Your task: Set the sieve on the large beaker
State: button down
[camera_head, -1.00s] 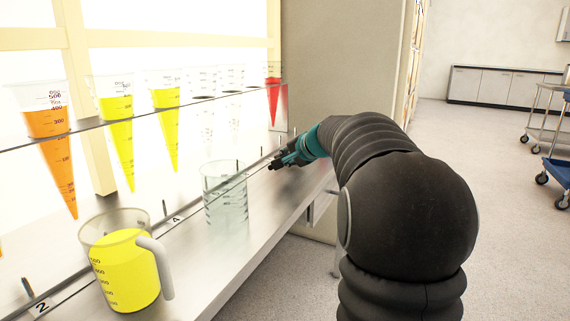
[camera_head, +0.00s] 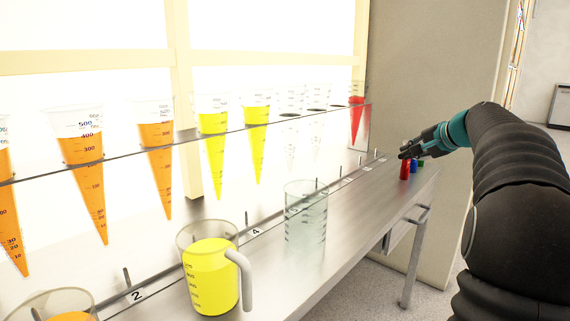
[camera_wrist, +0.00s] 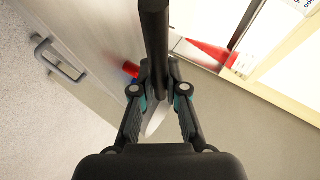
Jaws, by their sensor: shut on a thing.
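The large beaker (camera_head: 306,222) is clear, looks empty and stands upright on the metal shelf in the head view, right of the yellow jug. My gripper (camera_head: 408,154) is farther back and to the right, apart from the beaker, above the far end of the shelf. In the wrist view my gripper (camera_wrist: 160,90) is shut on a dark rod-like handle (camera_wrist: 154,35), which looks like the sieve's. A pale rounded part (camera_wrist: 154,120) shows below the fingers. The sieve's bowl cannot be made out in the head view.
A handled jug of yellow juice (camera_head: 211,275) stands nearer on the shelf. Several cones of orange, yellow and red juice hang in the upper rack (camera_head: 185,134). Small red (camera_head: 404,171) and blue (camera_head: 414,166) items stand below my gripper. Short pegs line the shelf's back.

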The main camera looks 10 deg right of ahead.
aim_at(309, 209)
jog(key=k, duration=1)
